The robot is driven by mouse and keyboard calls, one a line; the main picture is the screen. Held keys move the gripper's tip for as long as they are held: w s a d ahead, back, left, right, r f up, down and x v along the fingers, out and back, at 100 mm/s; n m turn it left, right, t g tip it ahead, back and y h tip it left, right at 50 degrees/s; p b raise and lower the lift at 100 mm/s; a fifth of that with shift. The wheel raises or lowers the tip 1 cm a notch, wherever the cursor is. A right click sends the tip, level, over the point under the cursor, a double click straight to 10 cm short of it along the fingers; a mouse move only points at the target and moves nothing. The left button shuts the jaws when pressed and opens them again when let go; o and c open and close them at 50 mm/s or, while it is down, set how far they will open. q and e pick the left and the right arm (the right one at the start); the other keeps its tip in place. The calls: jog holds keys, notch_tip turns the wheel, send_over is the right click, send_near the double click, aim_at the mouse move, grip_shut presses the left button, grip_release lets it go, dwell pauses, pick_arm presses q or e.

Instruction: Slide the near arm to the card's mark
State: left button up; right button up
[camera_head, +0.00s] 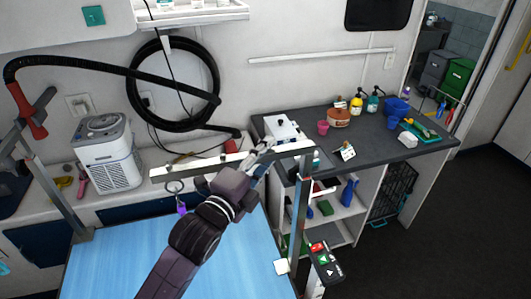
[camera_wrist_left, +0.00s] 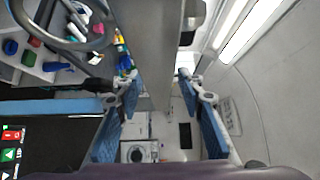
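The near arm is a metal post (camera_head: 301,205) clamped at the right edge of the blue grooming table, with a pale horizontal bar (camera_head: 200,168) reaching left from its top. A loop with a purple piece hangs from the bar's left end. My left gripper (camera_head: 264,160) is at the bar, close to the post. In the left wrist view its blue-padded fingers (camera_wrist_left: 158,80) stand apart, and a grey bar (camera_wrist_left: 158,40) runs in the gap; contact is unclear. A small white card (camera_head: 281,267) is at the table's right edge; no mark is readable. My right gripper is not in view.
The blue table top (camera_head: 110,265) is mostly bare. A second post (camera_head: 58,190) stands at its left. A button panel (camera_head: 325,262) is beside the right edge. A dark counter (camera_head: 375,165) with bottles and bowls is behind. A white dryer unit (camera_head: 107,155) stands at the back left.

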pick_arm(q)
jog(key=shift+c, duration=0.7)
jog(key=shift+f, duration=0.1)
jog(key=c, duration=0.7)
grip_shut()
notch_tip(320, 180, up, 13)
